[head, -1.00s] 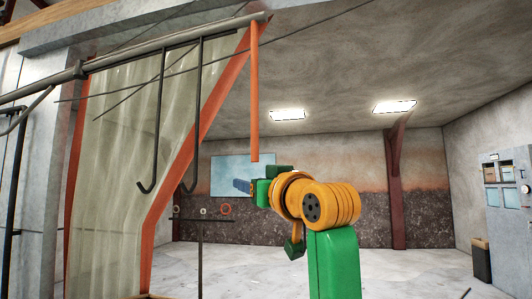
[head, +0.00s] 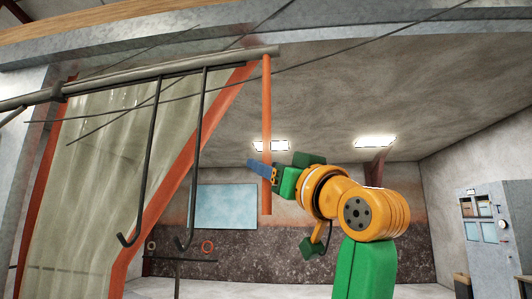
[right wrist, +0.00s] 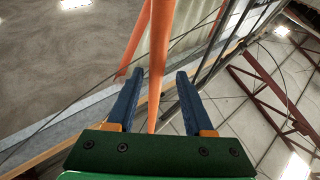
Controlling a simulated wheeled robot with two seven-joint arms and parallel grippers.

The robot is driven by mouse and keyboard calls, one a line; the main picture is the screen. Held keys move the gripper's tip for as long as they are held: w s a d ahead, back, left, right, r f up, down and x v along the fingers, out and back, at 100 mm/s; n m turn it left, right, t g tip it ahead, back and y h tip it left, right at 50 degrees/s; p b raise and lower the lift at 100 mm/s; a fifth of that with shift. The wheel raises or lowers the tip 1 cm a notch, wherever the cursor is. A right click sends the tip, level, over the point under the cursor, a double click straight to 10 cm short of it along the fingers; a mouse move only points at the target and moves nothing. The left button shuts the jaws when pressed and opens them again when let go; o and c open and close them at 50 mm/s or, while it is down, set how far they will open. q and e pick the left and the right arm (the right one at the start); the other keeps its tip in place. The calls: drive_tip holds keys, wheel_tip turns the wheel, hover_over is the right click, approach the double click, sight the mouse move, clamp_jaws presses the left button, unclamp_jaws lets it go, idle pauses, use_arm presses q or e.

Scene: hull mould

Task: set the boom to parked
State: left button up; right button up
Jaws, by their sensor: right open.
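The boom (head: 170,70) is a grey pole across the upper left of the head view. A straight orange rod (head: 266,110) hangs from its right end, and two black hooks (head: 147,160) hang further left. My right gripper (head: 262,168) is open at the lower part of the orange rod, with a blue finger crossing in front of it. In the right wrist view the rod (right wrist: 157,60) passes between the two open blue fingers (right wrist: 160,73), with gaps at both sides. Contact cannot be told. My left gripper is not in view.
A pale translucent curtain (head: 95,160) with orange edging hangs behind the hooks. Thin dark cables cross near the boom. A grey cabinet (head: 497,235) stands at the far right.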

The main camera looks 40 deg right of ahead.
drive_tip(key=shift+w+d+f, duration=0.2)
drive_tip(key=shift+w+d, duration=0.45)
drive_tip(key=shift+w, duration=0.5)
drive_tip(key=shift+c, duration=1.2)
drive_tip(key=shift+a, duration=0.1)
drive_tip(key=c, duration=0.3)
drive_tip(key=shift+s+a, duration=0.1)
drive_tip(key=shift+a, duration=0.1)
clamp_jaws()
drive_tip(key=shift+d, duration=0.15)
